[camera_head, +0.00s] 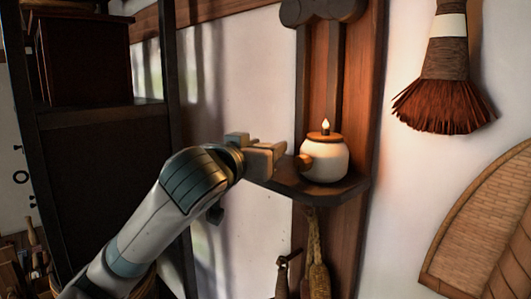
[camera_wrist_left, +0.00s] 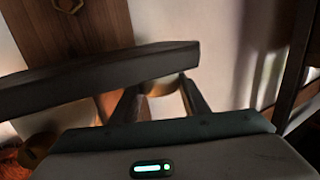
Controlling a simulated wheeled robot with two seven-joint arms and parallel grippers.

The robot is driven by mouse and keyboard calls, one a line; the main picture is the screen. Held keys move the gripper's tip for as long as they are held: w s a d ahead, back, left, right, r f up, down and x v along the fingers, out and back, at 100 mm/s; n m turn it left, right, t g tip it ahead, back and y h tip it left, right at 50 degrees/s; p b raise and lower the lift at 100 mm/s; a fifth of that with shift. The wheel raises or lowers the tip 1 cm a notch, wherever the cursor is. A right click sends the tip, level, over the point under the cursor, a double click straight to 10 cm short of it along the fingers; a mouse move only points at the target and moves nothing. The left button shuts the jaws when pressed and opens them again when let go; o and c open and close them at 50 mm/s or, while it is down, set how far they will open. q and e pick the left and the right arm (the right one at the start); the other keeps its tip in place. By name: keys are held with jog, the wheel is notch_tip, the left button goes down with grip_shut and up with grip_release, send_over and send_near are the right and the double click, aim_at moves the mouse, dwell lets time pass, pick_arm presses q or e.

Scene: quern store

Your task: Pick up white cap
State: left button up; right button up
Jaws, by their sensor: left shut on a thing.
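My left gripper (camera_head: 280,151) is at the left end of the small wall shelf, just left of a white round pot. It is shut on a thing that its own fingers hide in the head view. In the left wrist view, a small pale piece (camera_wrist_left: 164,86) shows between the two fingers (camera_wrist_left: 163,100), partly behind the dark shelf edge; it seems to be the white cap, though its shape is not clear. No other white cap shows. My right gripper is not in view.
The white pot (camera_head: 328,164), with a wooden lid, a wooden knob and a lit flame, stands on the dark shelf (camera_head: 325,191), close to the gripper. Hanging bundles (camera_head: 317,262) are below. A broom (camera_head: 445,85) and a woven tray (camera_head: 480,225) are at right, a dark cabinet (camera_head: 95,180) at left.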

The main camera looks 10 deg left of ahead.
pick_arm(q)
jog(key=shift+s+r+b, duration=0.1)
jog(key=shift+r+b, duration=0.05)
jog(key=shift+b, duration=0.15)
notch_tip(320, 180, up, 5)
jog(key=b, duration=0.3)
jog(key=shift+r, duration=0.2)
jog(key=shift+s+a+r+b, duration=0.1)
jog(key=shift+r+b, duration=0.25)
jog(key=shift+b, duration=0.05)
jog(key=s+a+b, duration=0.4)
jog(key=s+a, duration=0.1)
jog(key=s, duration=0.3)
jog(key=s+a+b, duration=0.4)
jog(key=s+a, duration=0.1)
jog(key=s, duration=0.3)
jog(key=shift+a, duration=0.3)
